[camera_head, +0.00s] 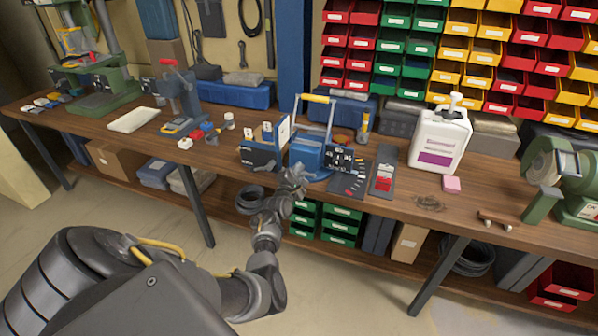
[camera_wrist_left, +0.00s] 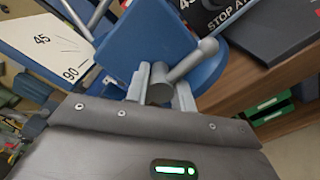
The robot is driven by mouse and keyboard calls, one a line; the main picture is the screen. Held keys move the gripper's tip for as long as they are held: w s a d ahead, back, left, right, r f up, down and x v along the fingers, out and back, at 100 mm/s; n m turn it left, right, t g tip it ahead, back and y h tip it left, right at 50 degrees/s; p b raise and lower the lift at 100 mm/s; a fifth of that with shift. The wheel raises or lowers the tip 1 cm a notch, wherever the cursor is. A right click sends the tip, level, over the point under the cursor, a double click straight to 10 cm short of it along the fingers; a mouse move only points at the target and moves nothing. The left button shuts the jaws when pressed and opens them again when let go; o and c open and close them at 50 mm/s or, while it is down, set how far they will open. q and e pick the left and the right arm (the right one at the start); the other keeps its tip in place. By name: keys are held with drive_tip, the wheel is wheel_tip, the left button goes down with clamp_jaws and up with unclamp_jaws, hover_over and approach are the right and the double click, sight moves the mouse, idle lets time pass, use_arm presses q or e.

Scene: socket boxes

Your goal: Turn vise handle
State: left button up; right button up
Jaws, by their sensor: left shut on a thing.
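The blue vise (camera_head: 308,152) stands at the front edge of the workbench, near the middle of the head view. Its blue face fills the upper middle of the left wrist view (camera_wrist_left: 145,40). The vise handle (camera_wrist_left: 190,62) is a grey bar with a round knob, tilted up to the right from a thick grey hub. My left gripper (camera_head: 292,178) is at the front of the vise. In the wrist view its two fingers (camera_wrist_left: 164,92) are shut on the vise handle at the hub. In the head view the gripper largely hides the handle. My right gripper is out of view.
A black box (camera_head: 262,158) and a dark panel with switches (camera_head: 345,163) flank the vise closely. A white pump bottle (camera_head: 440,139) and a green bench grinder (camera_head: 566,180) stand to the right. Green drawers (camera_head: 340,225) sit below the bench (camera_head: 400,202).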

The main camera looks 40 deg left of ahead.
use_arm(q)
drive_tip(key=shift+w+r, duration=0.15)
drive_tip(key=shift+r, duration=0.25)
drive_tip(key=o, duration=0.9)
drive_tip(key=shift+f, duration=0.1)
drive_tip(key=shift+o, duration=0.4)
drive_tip(key=shift+f, duration=0.25)
drive_tip(key=v, duration=1.1)
drive_tip(key=shift+b, duration=0.3)
